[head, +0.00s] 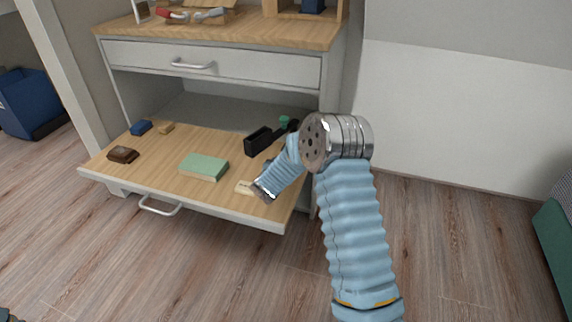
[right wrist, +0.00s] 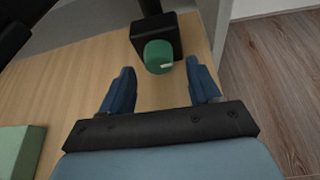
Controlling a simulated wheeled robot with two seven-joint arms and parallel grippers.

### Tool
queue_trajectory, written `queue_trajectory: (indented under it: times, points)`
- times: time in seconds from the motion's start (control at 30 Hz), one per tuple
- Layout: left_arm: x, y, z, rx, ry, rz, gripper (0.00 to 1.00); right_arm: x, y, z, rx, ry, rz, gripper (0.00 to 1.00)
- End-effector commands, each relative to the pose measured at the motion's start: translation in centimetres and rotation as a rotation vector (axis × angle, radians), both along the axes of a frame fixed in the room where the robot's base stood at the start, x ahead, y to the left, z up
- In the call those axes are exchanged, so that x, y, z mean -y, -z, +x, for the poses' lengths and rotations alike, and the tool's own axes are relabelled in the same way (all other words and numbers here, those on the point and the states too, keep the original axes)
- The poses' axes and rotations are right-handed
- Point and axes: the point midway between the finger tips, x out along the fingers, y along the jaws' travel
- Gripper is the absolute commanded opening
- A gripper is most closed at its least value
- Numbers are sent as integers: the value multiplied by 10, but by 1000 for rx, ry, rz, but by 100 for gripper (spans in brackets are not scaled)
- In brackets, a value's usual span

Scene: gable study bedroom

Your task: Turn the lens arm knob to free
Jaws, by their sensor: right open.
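The green lens arm knob (right wrist: 158,56) sits on the front of a black block (right wrist: 160,32) in the right wrist view. A small pale mark on it points to the right. In the head view the green knob (head: 284,120) is small at the right rear of the fold-down board. My right gripper (right wrist: 159,78) is open, its two blue fingers spread to the left and right of the knob's near side. The knob lies ahead of the gap, and I see no contact. In the head view my right arm hides the fingers.
On the wooden board (head: 150,180) lie a green block (head: 204,166), a brown block (head: 123,155), a blue block (head: 141,127), a tan block (head: 167,128) and a pale tag (head: 244,187). A black box (head: 258,140) stands left of the knob. Open floor lies right.

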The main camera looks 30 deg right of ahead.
Motion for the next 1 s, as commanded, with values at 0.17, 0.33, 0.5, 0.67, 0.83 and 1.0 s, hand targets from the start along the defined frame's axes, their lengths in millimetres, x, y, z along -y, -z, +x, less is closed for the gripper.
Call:
queue_trajectory:
  times: [0.17,0.33,0.5,0.67,0.83,1.0]
  points:
    - [0,2,0,1,0,0,62,10,6,10,0,0,0,62]
    - [0,2,0,1,0,0,62,11,7,12,0,-1,0,62]
    - [0,2,0,1,0,0,62,11,7,12,0,-1,0,56]
    - [0,2,0,1,0,0,62,11,7,11,0,-1,0,31]
    - [0,2,0,1,0,0,62,11,7,11,0,-1,0,6]
    - [0,-8,0,-1,0,0,62,9,3,13,-67,-4,-57,6]
